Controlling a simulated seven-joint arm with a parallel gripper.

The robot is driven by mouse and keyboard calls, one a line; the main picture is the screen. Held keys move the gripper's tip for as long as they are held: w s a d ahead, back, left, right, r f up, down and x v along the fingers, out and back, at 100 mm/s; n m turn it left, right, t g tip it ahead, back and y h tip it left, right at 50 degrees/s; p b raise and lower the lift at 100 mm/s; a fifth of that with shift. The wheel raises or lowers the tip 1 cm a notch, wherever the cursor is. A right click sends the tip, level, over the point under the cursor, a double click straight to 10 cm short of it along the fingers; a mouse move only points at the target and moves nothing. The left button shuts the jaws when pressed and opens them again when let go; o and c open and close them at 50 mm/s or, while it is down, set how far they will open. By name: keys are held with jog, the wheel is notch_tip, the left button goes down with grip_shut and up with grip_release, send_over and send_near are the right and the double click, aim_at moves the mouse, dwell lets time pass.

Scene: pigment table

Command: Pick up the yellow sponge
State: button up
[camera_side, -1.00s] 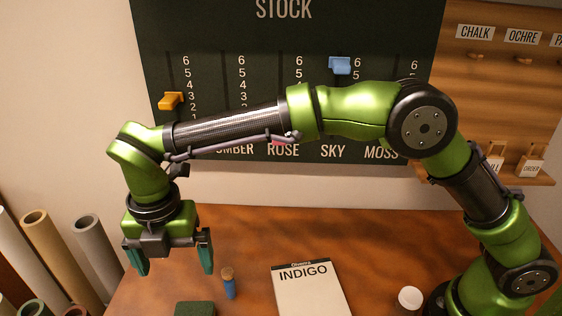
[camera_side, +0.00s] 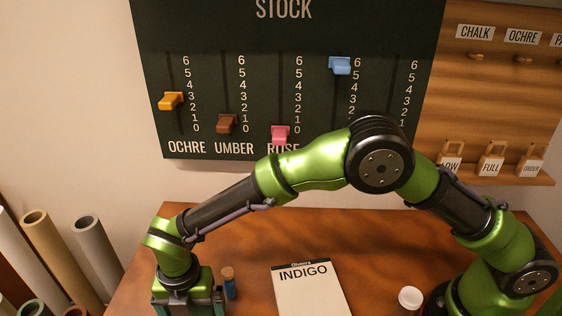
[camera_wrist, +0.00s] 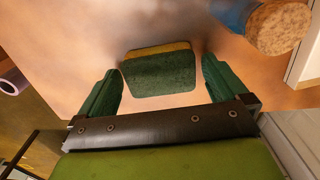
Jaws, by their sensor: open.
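The sponge (camera_wrist: 158,70) lies on the table in the wrist view, with a dark green top and a yellow layer along its far edge. My gripper (camera_wrist: 161,77) is open, its two green fingers on either side of the sponge, with a gap showing at each side. I cannot tell how high the fingertips are above the table. In the side view my gripper (camera_side: 188,303) is low at the bottom left, its fingertips cut off by the frame edge, and the sponge is not visible there.
A corked blue vial (camera_side: 229,285) stands just right of my gripper; its cork (camera_wrist: 280,27) is close at the wrist view's upper right. The INDIGO pad (camera_side: 308,290) lies further right, then a white-topped jar (camera_side: 410,298). Paper rolls (camera_side: 45,245) stand at the left.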

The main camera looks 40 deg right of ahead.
jog(key=shift+f, duration=0.25)
jog(key=c, duration=0.9)
jog(key=shift+c, duration=0.2)
